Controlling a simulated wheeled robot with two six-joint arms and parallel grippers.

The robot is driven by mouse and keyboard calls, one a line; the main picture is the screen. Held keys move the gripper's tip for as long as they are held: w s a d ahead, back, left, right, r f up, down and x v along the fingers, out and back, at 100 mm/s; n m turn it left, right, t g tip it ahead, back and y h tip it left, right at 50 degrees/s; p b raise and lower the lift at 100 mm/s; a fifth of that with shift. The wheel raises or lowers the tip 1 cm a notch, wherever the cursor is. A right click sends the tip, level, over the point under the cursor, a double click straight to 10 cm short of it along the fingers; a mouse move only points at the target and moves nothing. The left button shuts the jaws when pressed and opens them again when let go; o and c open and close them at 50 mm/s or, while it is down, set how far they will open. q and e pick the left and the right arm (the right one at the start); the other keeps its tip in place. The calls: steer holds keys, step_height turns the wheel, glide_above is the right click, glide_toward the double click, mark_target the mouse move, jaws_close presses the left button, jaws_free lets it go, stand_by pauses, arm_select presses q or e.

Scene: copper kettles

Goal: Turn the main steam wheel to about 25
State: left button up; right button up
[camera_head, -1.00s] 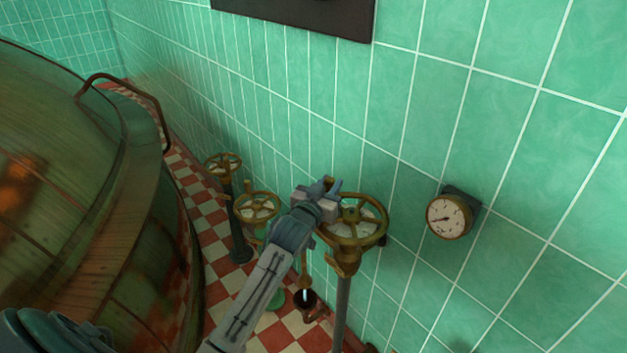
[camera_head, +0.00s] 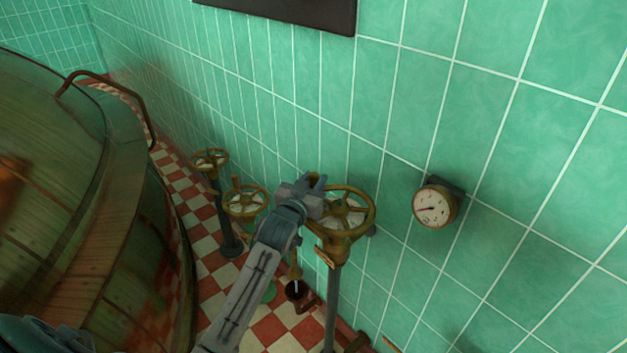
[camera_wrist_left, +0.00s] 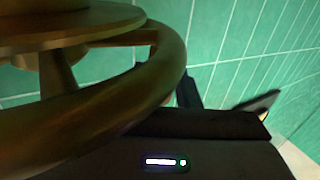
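The largest brass handwheel (camera_head: 366,228) stands on a post close to the tiled wall. It has a pale face under its spokes; any marks there are too small to read. My left gripper (camera_head: 316,182) is at the wheel's upper left rim. In the left wrist view the wheel's rim (camera_wrist_left: 150,100) fills the left side, very close. The dark fingers (camera_wrist_left: 225,98) show apart there; I cannot tell whether the rim lies between them. A round white gauge (camera_head: 434,207) hangs on the wall right of the wheel, its dark needle pointing left. My right gripper is not in view.
Two smaller brass handwheels (camera_head: 245,203) (camera_head: 211,160) stand on posts farther left. A large copper kettle (camera_head: 130,240) with a curved rail (camera_head: 130,90) fills the left side. Green tiled wall (camera_head: 530,160) closes off the right.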

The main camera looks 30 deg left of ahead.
arm_select(q)
steer(key=shift+o, duration=1.1)
steer(key=shift+s, duration=0.2)
steer(key=s+b, duration=0.1)
steer(key=s, duration=0.9)
steer(key=shift+s+d+b, duration=0.25)
steer(key=shift+b, duration=0.15)
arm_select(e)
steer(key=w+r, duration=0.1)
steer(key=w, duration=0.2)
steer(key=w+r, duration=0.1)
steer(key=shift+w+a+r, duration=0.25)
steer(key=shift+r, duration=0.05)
